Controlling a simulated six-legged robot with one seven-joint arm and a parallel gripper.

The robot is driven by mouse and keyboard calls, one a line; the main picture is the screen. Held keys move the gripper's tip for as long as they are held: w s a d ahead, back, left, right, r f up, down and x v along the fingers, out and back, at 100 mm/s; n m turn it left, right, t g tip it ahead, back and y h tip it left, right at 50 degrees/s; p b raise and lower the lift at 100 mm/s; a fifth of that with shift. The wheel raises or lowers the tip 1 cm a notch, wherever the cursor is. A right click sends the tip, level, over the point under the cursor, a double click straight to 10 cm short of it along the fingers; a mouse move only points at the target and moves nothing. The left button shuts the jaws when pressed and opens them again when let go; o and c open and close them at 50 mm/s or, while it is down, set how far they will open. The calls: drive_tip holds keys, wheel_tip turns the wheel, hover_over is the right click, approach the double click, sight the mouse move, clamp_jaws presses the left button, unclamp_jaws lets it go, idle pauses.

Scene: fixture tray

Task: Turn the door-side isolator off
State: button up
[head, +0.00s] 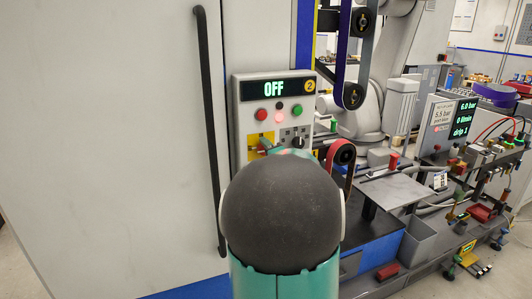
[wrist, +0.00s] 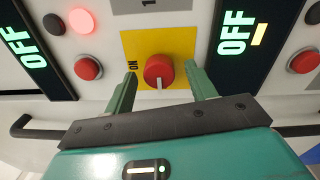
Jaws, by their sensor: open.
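In the wrist view a red isolator knob (wrist: 158,70) sits on a yellow plate (wrist: 183,43). Its white mark points toward the bottom of the picture; the word ON is left of the knob. My gripper (wrist: 165,80) is open, with one green finger on each side of the knob. Clear gaps show, and the fingers do not appear to touch it. In the head view the yellow plate (head: 253,140) is on the control box (head: 240,110), beside the door (head: 110,130). My arm hides the lower box and most of the gripper there.
The box display (head: 274,89) reads OFF. Below it are red and green buttons and a lit red lamp (head: 280,117). A black knob (head: 297,141) is right of the yellow plate. A long black door handle (head: 210,130) stands close at left. A cluttered bench extends right.

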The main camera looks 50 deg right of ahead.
drive_tip(key=v, duration=1.3)
drive_tip(key=w+a+f+m+g+y, duration=0.15)
drive_tip(key=w+a+m, duration=0.3)
drive_tip(key=a, duration=0.45)
drive_tip(key=w+a+f+m+g+y, duration=0.1)
drive_tip(key=w+a+m+g+y, duration=0.3)
drive_tip(key=a, duration=0.6)
drive_tip(key=s+a+f+m+g+y, duration=0.2)
drive_tip(key=s+a, duration=0.3)
drive_tip(key=a, duration=0.6)
drive_tip(key=s+a+f+m+g+y, duration=0.2)
drive_tip(key=s+a, duration=0.3)
drive_tip(key=a, duration=0.6)
drive_tip(key=shift+s+a+f+m, duration=0.35)
drive_tip(key=shift+s+f+m, duration=0.05)
drive_tip(key=shift+m, duration=0.25)
drive_tip(key=shift+g, duration=0.25)
